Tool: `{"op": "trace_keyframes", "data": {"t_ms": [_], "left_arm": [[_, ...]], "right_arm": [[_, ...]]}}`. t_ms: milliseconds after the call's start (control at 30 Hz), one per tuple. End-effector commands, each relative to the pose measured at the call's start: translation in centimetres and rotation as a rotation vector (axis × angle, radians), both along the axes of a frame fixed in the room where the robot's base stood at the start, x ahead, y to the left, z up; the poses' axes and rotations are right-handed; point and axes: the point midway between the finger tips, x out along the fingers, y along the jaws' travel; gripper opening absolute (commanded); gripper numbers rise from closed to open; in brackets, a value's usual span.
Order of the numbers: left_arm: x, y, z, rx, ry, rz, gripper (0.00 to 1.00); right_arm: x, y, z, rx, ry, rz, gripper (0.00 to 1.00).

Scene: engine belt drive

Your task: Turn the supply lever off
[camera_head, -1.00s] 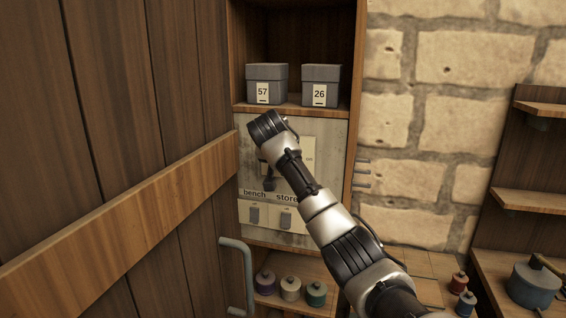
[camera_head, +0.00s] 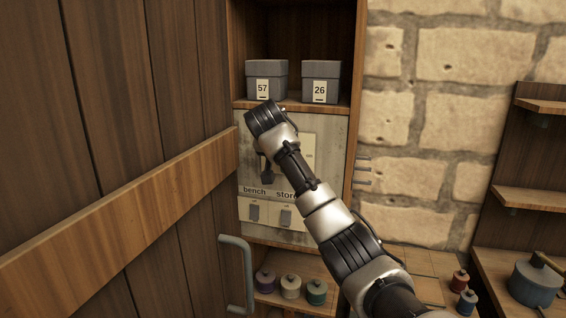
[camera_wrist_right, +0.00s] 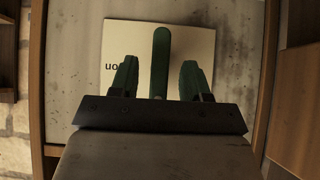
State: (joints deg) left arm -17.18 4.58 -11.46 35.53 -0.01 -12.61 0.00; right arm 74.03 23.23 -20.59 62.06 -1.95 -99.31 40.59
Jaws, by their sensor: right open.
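The supply lever (camera_wrist_right: 161,62), a green upright bar, stands in front of a pale plate (camera_wrist_right: 203,45) in the right wrist view. Part of the word "on" shows upside down on that plate. My right gripper (camera_wrist_right: 159,72) is open, with one finger on each side of the lever and a visible gap to both. In the head view, my right arm covers the lever and much of the plate (camera_head: 309,150) on the grey panel (camera_head: 335,150). My left gripper is not in view.
Small switches labelled bench (camera_head: 254,212) and store (camera_head: 286,216) sit below on the panel. Grey boxes 57 (camera_head: 267,80) and 26 (camera_head: 321,80) stand on the shelf above. A wooden door (camera_head: 120,220) with a grey handle (camera_head: 236,270) stands close at left.

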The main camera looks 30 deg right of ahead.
Motion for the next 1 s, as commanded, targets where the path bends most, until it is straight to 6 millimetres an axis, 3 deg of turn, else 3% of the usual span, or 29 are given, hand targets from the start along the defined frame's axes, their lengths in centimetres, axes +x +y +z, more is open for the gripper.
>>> {"op": "trace_keyframes", "data": {"t_ms": [33,200,500,1000], "left_arm": [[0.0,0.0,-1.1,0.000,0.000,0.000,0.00],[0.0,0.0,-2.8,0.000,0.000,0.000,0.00],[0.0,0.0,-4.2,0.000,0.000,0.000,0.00],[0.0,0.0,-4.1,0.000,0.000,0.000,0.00]], "right_arm": [[-0.4,0.6,0.3,0.001,-0.007,0.004,0.47],[-2.0,2.6,2.8,0.001,-0.006,0.002,0.47],[-3.9,4.7,5.8,0.002,0.000,0.001,0.47],[-4.0,4.8,6.1,0.001,0.002,0.001,0.47]]}}
